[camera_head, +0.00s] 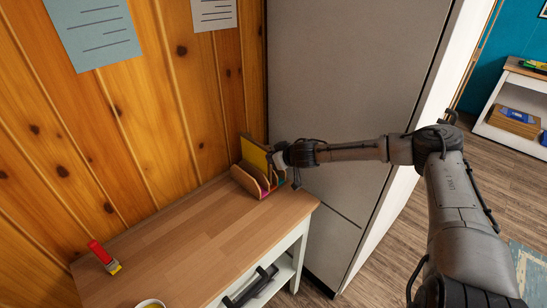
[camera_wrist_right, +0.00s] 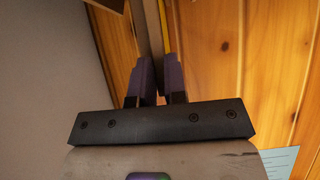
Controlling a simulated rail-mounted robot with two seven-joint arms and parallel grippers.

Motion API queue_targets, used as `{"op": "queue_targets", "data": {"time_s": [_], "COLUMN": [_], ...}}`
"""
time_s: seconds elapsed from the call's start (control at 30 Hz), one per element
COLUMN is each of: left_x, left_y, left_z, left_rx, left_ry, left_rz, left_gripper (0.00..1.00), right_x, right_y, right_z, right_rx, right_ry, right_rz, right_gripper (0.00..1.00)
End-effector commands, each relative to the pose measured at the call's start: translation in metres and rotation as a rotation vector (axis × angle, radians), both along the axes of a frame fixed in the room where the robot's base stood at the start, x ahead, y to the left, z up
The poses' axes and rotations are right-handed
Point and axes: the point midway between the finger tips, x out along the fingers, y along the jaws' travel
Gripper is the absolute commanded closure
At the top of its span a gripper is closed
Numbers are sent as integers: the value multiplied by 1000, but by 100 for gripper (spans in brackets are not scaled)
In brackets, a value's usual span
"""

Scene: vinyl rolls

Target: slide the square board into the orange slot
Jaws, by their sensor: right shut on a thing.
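A small rack (camera_head: 246,182) with a rounded tan front panel and coloured slots stands at the back right corner of the wooden counter. A flat yellow panel (camera_head: 254,155) stands upright behind the tan one. My right gripper (camera_head: 276,160) is at the rack's right side, beside the yellow panel. In the right wrist view its fingers (camera_wrist_right: 154,82) are shut on a thin upright board (camera_wrist_right: 153,30), seen edge-on, with a yellow edge beside it. Whether the board is inside a slot is hidden. My left gripper is out of view.
The wooden counter (camera_head: 190,240) is mostly clear. A red and yellow item (camera_head: 104,256) lies at its left, and a bowl (camera_head: 150,303) is at the front edge. A wood-plank wall (camera_head: 130,130) and a tall grey cabinet (camera_head: 345,80) close in behind the rack.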

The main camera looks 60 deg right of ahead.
Motion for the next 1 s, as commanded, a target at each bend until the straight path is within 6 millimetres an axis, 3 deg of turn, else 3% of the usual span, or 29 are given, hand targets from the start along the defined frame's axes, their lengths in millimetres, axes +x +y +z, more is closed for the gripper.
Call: {"op": "queue_targets", "data": {"time_s": [1.0], "left_x": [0], "left_y": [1], "left_z": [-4], "left_rx": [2], "left_ry": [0], "left_rz": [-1], "left_gripper": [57], "right_x": [0], "right_y": [0], "right_z": [-10], "right_rx": [-1], "right_ry": [-2], "right_rz": [0], "right_gripper": [100]}}
